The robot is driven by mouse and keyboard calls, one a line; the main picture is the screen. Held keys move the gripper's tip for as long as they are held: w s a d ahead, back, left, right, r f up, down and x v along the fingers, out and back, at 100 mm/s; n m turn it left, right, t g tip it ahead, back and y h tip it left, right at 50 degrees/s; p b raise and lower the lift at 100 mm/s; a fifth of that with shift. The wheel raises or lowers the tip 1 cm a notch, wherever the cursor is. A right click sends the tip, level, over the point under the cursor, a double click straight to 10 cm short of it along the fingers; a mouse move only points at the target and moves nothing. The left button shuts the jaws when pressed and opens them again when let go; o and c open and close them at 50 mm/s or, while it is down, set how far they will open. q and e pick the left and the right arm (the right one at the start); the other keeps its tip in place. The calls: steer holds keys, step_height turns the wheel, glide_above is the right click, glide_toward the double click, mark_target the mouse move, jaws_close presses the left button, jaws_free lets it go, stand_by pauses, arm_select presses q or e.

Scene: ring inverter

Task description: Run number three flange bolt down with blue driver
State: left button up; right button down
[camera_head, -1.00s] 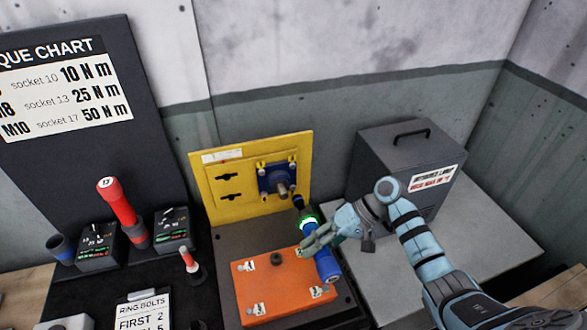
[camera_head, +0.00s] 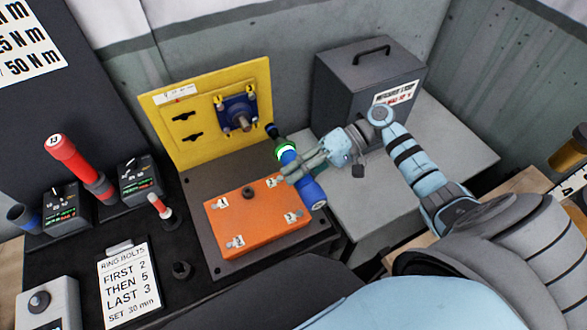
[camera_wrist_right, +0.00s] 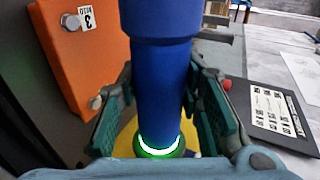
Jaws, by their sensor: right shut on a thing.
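The blue driver (camera_head: 316,194) is in my right gripper (camera_head: 290,170), tilted, with its dark socket end toward the yellow panel. A ring on it glows green, and its blue body (camera_wrist_right: 158,75) stands between the finger pads in the right wrist view. The blue flange (camera_head: 238,112) is on the yellow panel (camera_head: 205,85), with a grey shaft at its centre and small yellowish corner parts. The driver's tip is right of and below the flange, apart from it. I cannot read flange bolt numbers. My left gripper is not in view.
An orange block (camera_head: 255,220) with tagged bolts lies left of the driver; one tag (camera_wrist_right: 86,17) reads 3 in the wrist view. A dark grey handled box (camera_head: 350,85) stands behind right. A red driver (camera_head: 75,160), a clipboard (camera_head: 128,283) and dark control boxes are left.

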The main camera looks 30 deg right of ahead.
mark_target(281, 154)
steer(key=r, duration=0.1)
steer(key=a+r+y, duration=0.1)
steer(key=r, duration=0.1)
steer(key=r+y, duration=0.1)
steer(key=r, duration=0.1)
steer(key=shift+a+r, duration=0.15)
steer(key=shift+a, duration=0.1)
steer(key=shift+w, duration=0.1)
steer(key=shift+d, duration=0.1)
steer(key=shift+w+f+b, duration=0.2)
steer(key=shift+w+b, duration=0.45)
steer(key=shift+b, duration=0.05)
steer(key=w+b, duration=0.3)
steer(key=w, duration=0.1)
steer(key=shift+d+f+b, duration=0.1)
steer(key=shift+b, duration=0.3)
steer(key=shift+w+b, duration=0.45)
steer(key=shift+r, duration=0.25)
steer(key=shift+r+p, duration=0.2)
steer(key=shift+p, duration=0.25)
steer(key=shift+f, duration=0.15)
